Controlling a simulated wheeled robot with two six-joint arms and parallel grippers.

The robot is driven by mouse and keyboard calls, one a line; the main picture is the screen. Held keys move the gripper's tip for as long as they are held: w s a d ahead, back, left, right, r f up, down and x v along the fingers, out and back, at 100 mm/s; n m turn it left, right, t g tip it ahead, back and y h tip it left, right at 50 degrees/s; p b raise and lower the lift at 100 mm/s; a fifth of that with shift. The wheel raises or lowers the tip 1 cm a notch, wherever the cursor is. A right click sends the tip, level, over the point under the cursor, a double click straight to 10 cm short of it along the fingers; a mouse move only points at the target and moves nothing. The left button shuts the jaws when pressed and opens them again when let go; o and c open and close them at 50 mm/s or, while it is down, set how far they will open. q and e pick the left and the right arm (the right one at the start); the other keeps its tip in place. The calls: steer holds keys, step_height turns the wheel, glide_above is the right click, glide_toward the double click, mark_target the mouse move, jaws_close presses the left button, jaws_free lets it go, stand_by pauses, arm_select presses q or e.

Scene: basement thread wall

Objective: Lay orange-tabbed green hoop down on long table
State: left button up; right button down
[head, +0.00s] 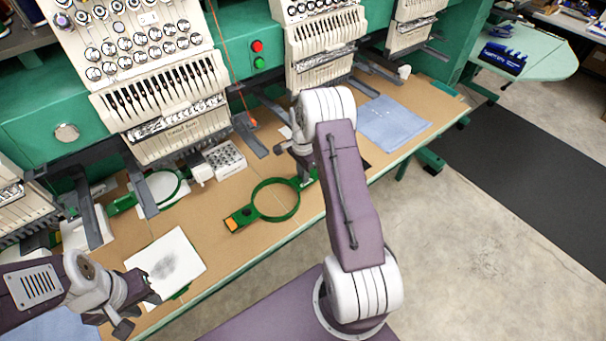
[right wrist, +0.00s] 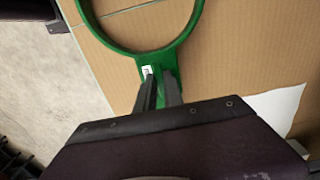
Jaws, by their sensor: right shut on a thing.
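The green hoop (head: 254,209) has an orange tab (head: 237,220) at its left end in the head view. It is level, over the brown top of the long table (head: 232,256); I cannot tell whether it touches the top. My right gripper (head: 303,178) is shut on the hoop's right-hand end. In the right wrist view its fingers (right wrist: 160,88) grip the green stem (right wrist: 163,62) below the ring, by a small white label; the orange tab is out of that view. My left gripper (head: 137,312) is open and empty at the lower left, beside a white patch with a grey print.
The white patch (head: 183,248) lies on the table at the left. A white perforated box (head: 224,160) stands behind the hoop. Folded blue cloth (head: 392,123) lies to the right. Embroidery machine heads (head: 165,140) overhang the back. Bare tabletop shows in front of the hoop.

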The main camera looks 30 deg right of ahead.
steer(key=shift+f, duration=0.2)
steer(key=c, duration=1.4)
jaws_free()
steer(key=shift+o, duration=0.2)
step_height(320, 180, up, 9)
steer(key=shift+b, duration=0.45)
